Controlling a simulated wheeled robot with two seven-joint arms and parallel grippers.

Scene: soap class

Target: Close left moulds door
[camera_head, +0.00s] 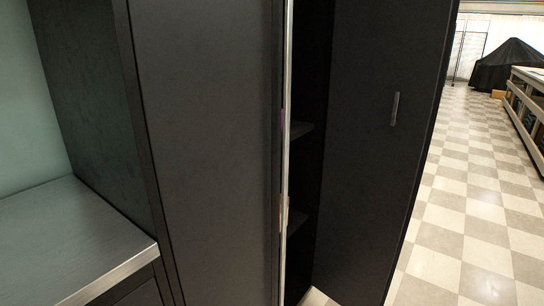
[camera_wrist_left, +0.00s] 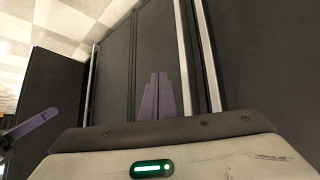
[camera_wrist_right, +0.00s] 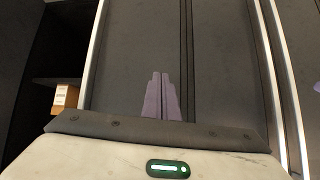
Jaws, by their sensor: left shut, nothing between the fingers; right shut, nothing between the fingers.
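A tall dark cabinet shows in the head view. Its dark left panel (camera_head: 205,150), which looks like the left door, ends at a bright vertical metal edge. How far it stands open is hard to tell. The right door (camera_head: 370,150), with a small handle (camera_head: 395,108), stands open, and dark shelves (camera_head: 298,130) show in the gap. My left gripper (camera_wrist_left: 158,78) is shut and empty, pointing at a dark panel in its wrist view. My right gripper (camera_wrist_right: 160,77) is shut and empty, facing a dark panel with metal edges. Neither whole gripper shows in the head view.
A metal counter (camera_head: 70,240) stands at the left of the cabinet. A small cardboard box (camera_wrist_right: 65,97) sits on a shelf in the right wrist view.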

